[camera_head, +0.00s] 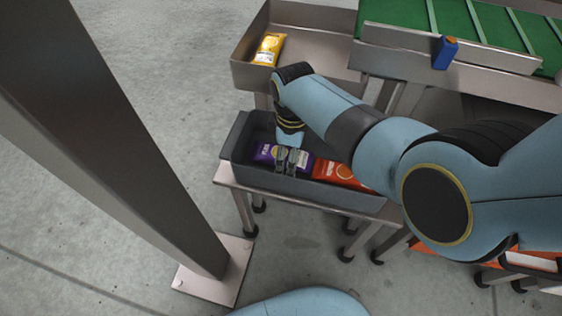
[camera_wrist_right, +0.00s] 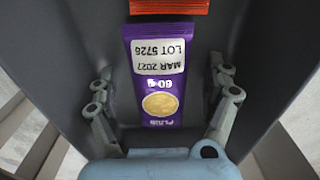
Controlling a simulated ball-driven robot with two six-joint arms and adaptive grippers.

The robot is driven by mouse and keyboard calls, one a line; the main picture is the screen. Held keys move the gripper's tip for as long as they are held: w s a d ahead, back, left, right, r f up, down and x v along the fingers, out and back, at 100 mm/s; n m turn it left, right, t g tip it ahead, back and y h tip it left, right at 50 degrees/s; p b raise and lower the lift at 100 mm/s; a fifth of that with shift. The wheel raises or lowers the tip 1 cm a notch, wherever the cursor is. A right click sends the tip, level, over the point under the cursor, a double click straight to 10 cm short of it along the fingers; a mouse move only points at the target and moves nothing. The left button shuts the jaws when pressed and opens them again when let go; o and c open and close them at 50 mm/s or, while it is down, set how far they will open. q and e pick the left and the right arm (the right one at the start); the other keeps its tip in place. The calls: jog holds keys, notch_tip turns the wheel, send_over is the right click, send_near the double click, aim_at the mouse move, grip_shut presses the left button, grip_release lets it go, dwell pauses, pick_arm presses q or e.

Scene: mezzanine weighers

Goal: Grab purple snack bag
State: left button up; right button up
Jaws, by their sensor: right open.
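The purple snack bag (camera_head: 264,154) lies in the left part of a dark grey bin (camera_head: 310,190), partly hidden by my right gripper. In the right wrist view the purple bag (camera_wrist_right: 158,85) shows a white date label and a yellow round picture. My right gripper (camera_head: 287,161) points down into the bin over the bag. In the wrist view its two fingers (camera_wrist_right: 161,76) are spread on either side of the bag, with gaps visible. Whether they are level with the bag is hard to tell. My left gripper is out of view.
A red bag (camera_head: 333,171) lies beside the purple one in the bin. A metal tray (camera_head: 245,75) behind holds a yellow bag (camera_head: 268,50). A green conveyor (camera_head: 465,22) stands back right. A thick metal post (camera_head: 110,140) rises at left.

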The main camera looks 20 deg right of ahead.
jog(key=shift+f, duration=0.1)
jog(key=c, duration=1.3)
jog(key=shift+o, duration=0.2)
